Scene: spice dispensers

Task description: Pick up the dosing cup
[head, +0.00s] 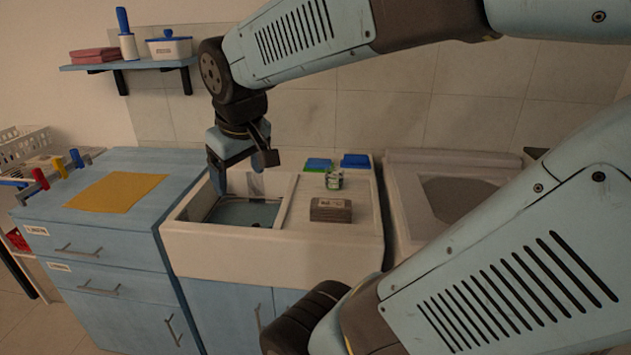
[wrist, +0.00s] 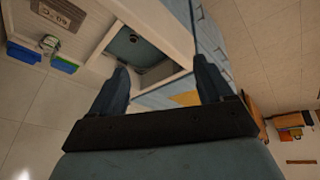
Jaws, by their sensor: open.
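My gripper (head: 242,168) hangs above the left part of the white sink, over the basin, with its fingers spread and nothing between them. In the wrist view its two fingers (wrist: 161,72) stand wide apart, with the basin beyond them. A small cup- or jar-like item (head: 334,178) with a greenish band stands on the sink's right-hand ledge, to the right of my gripper and apart from it. It also shows small in the wrist view (wrist: 48,43). It is too small to tell for certain whether this is the dosing cup.
The sink basin (head: 243,213) is recessed. A blue cabinet (head: 150,205) stands left; a wall shelf (head: 130,66) holds kitchenware.

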